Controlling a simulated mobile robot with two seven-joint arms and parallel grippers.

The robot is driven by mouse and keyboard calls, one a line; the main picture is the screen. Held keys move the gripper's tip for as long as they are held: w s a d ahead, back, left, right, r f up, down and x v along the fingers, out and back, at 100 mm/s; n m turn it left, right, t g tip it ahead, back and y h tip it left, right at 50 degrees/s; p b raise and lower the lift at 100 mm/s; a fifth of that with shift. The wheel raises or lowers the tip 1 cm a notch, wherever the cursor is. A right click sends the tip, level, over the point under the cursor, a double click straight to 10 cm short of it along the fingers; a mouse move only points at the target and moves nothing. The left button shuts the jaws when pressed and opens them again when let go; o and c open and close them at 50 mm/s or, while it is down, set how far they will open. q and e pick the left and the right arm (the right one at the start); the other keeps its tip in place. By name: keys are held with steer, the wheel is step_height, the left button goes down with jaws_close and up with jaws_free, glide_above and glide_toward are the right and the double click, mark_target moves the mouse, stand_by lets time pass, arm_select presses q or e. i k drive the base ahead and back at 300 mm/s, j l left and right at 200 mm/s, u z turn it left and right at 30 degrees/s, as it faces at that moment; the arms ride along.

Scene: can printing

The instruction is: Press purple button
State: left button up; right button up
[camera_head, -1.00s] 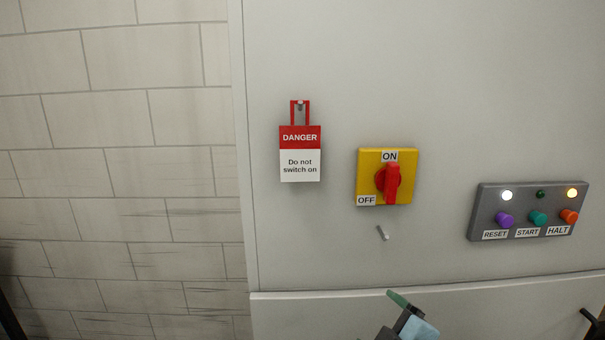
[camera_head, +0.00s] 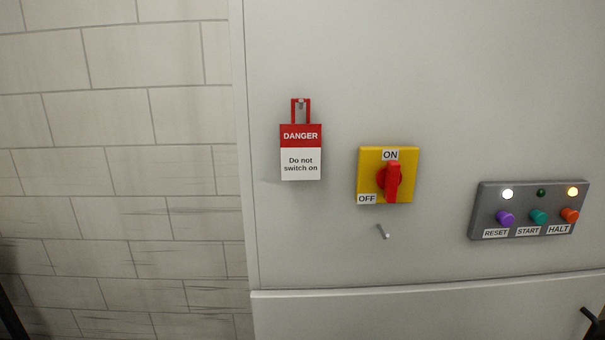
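The purple button (camera_head: 505,218) sits on the grey control box (camera_head: 476,212) at the right, above the RESET label (camera_head: 495,233). A white lamp (camera_head: 507,194) above it is lit. The teal START button (camera_head: 538,217) and the orange HALT button (camera_head: 570,215) are to its right on the same box. Nothing touches or covers the purple button.
A yellow switch plate (camera_head: 368,165) has a red knob (camera_head: 392,181) turned to ON. A red and white danger tag (camera_head: 300,164) hangs to its left. A small metal peg (camera_head: 383,231) sticks out below the switch. A dark part (camera_head: 592,322) shows at the lower right.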

mark_target(505, 221)
steer(key=z, duration=1.25)
